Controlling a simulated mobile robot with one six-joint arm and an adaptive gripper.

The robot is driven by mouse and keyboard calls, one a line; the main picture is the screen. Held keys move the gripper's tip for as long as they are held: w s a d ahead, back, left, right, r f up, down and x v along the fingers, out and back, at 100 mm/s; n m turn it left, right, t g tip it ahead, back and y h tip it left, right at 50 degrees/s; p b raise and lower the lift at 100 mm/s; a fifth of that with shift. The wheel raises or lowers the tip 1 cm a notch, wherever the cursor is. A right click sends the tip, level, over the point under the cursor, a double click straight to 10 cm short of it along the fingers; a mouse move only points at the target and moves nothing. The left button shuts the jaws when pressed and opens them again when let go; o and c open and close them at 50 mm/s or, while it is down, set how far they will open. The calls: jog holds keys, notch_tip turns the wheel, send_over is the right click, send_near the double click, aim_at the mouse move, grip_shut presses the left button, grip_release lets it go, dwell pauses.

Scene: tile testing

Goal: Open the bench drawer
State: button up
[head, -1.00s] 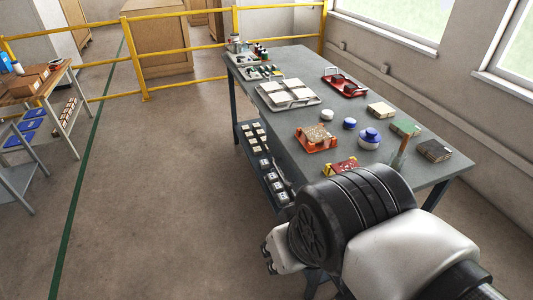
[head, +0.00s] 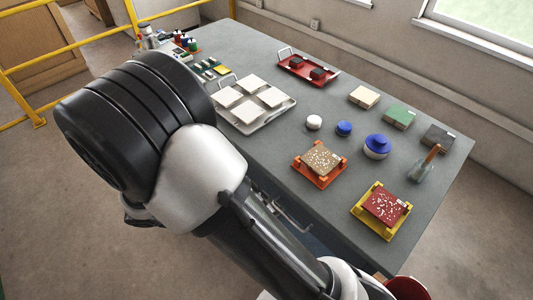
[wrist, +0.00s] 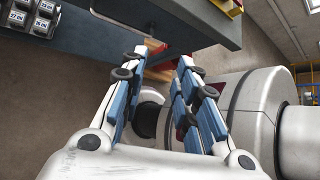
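The grey bench (head: 240,50) fills the right of the head view. Under its near edge a thin metal bar like a drawer handle (head: 292,218) shows just past my arm; the drawer front is mostly hidden there. My gripper (wrist: 160,62) points toward the space under and beside the bench. Its two blue-padded fingers are apart, with nothing held between them. In the head view my arm hides the gripper.
On the bench stand a white tray of tiles (head: 284,112), a red tray (head: 299,79), an orange stand (head: 318,179), a yellow stand (head: 363,226) and a blue-lidded jar (head: 376,148). Yellow railing (head: 70,61) runs at the left.

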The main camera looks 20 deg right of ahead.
notch_tip(320, 180, down, 16)
jog(key=s+n+t+h+p, duration=0.25)
jog(key=n+t+h, duration=0.35)
jog(key=n, duration=1.1)
jog(key=shift+t+y, duration=0.5)
jog(key=shift+y, duration=0.1)
jog(key=b+x, duration=0.1)
jog(key=x, duration=0.4)
jog(key=b+x, duration=0.1)
jog(key=x, duration=0.5)
jog(key=b+x, duration=0.1)
jog(key=x, duration=0.5)
jog(key=shift+s+d, duration=0.2)
jog(key=shift+d, duration=0.1)
jog(key=shift+r, duration=0.1)
jog(key=shift+c, duration=0.4)
grip_shut()
